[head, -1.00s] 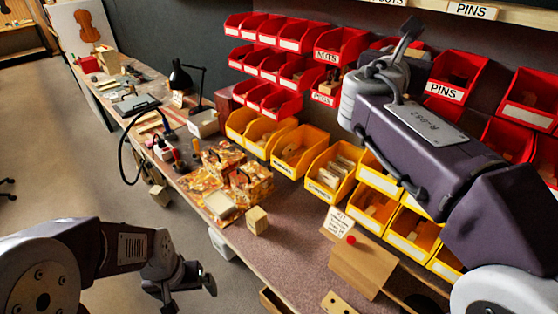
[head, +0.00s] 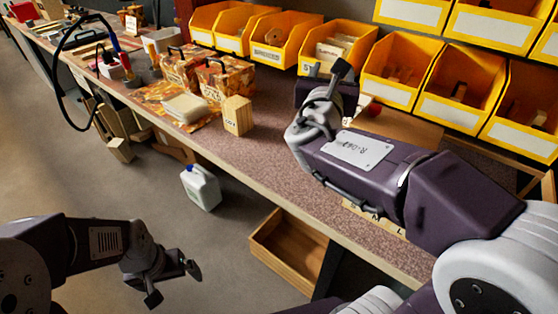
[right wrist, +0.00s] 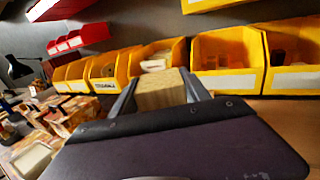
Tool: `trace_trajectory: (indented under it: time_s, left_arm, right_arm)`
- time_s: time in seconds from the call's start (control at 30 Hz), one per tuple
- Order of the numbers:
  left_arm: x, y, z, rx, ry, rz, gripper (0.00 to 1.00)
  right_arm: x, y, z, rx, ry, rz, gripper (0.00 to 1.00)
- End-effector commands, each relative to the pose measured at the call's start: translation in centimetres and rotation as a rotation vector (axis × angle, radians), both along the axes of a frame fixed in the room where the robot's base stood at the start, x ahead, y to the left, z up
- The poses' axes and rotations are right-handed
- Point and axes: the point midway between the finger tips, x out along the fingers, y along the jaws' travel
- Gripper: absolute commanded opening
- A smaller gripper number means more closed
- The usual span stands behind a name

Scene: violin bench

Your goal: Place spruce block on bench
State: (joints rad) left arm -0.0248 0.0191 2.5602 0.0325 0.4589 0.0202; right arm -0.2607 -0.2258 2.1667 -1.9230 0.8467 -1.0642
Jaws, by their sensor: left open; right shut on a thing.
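My right gripper (head: 338,80) is raised over the bench (head: 262,146), in front of the yellow bins. In the right wrist view its two fingers are shut on a pale wooden block (right wrist: 160,90), which looks like the spruce block. In the head view the held block is hidden behind the gripper and wrist. My left gripper (head: 173,284) is open and empty, low at the left, over the floor and away from the bench.
A pale block with a dark marking (head: 238,116) stands on the bench beside two patterned boxes (head: 226,78) and a pale stack (head: 186,107). Yellow bins (head: 335,47) line the back. A white jug (head: 201,187) and open wooden drawer (head: 290,250) are in front. The middle bench is clear.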

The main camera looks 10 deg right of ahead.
Motion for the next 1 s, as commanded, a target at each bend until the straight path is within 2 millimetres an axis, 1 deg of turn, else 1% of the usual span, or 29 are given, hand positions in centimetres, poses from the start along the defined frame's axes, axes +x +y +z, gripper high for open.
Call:
trace_trajectory:
  time_s: [0.03,0.13,0.27,0.33,0.37,0.5,0.6,0.7,0.83,1.0]
  left_arm:
    - [0.0,0.0,-1.6,0.000,0.000,0.000,1.00]
    - [0.0,0.0,-2.0,0.000,-0.001,0.000,1.00]
    - [0.0,0.0,-1.8,0.000,-0.001,0.000,1.00]
    - [0.0,0.0,-2.1,0.000,-0.001,0.000,1.00]
    - [0.0,0.0,-2.4,0.000,-0.001,0.000,1.00]
    - [0.0,0.0,-4.1,0.000,-0.001,0.000,1.00]
    - [0.0,0.0,-5.0,0.000,0.000,0.000,1.00]
    - [0.0,0.0,-5.7,0.000,0.000,0.000,1.00]
    - [0.0,0.0,-6.0,0.000,0.000,0.000,1.00]
    - [0.0,0.0,-6.1,0.000,0.000,0.000,1.00]
  right_arm:
    - [0.0,0.1,-1.5,0.000,-0.002,0.003,0.08]
    - [0.0,0.2,-1.9,-0.001,-0.002,0.005,0.08]
    - [0.1,0.3,-1.8,-0.001,-0.001,0.006,0.08]
    - [0.5,0.8,-2.3,-0.002,0.001,0.007,0.08]
    - [0.8,1.3,-2.7,-0.001,0.002,0.009,0.08]
    - [3.0,4.6,-5.4,-0.003,0.004,0.011,0.08]
    - [4.5,6.8,-7.0,-0.002,0.002,0.009,0.08]
    - [5.7,8.6,-8.1,-0.002,0.001,0.008,0.08]
    - [6.5,9.7,-8.7,-0.001,0.000,0.005,0.08]
    - [6.6,9.9,-8.9,-0.001,-0.001,0.005,0.08]
